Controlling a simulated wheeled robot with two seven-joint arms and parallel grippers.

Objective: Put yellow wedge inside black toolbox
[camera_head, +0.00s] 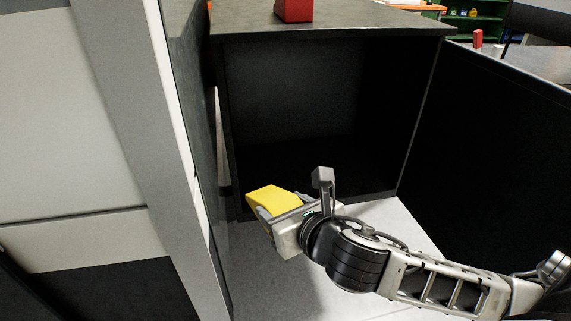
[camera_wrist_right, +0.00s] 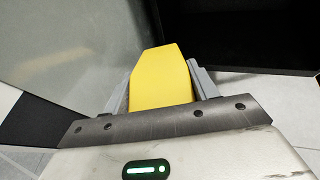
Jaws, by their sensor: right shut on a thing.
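The yellow wedge (camera_head: 272,199) is held in my right gripper (camera_head: 278,212), in front of a large open black box. In the right wrist view the wedge (camera_wrist_right: 160,80) sits between the two grey fingers of the right gripper (camera_wrist_right: 160,88), which touch its sides. The black toolbox (camera_head: 330,27) appears to be this box, with its dark open front facing me and its inside in deep shade. The wedge is at the lower left of the opening; the head view does not clearly show whether it is past the front edge. My left gripper is not in view.
A red object (camera_head: 294,10) stands on top of the black box. A dark panel (camera_head: 490,140) borders the right side, and a pale cabinet or wall (camera_head: 75,130) stands close on the left. Light floor (camera_head: 385,225) shows below the opening. Green shelves (camera_head: 473,22) are far back.

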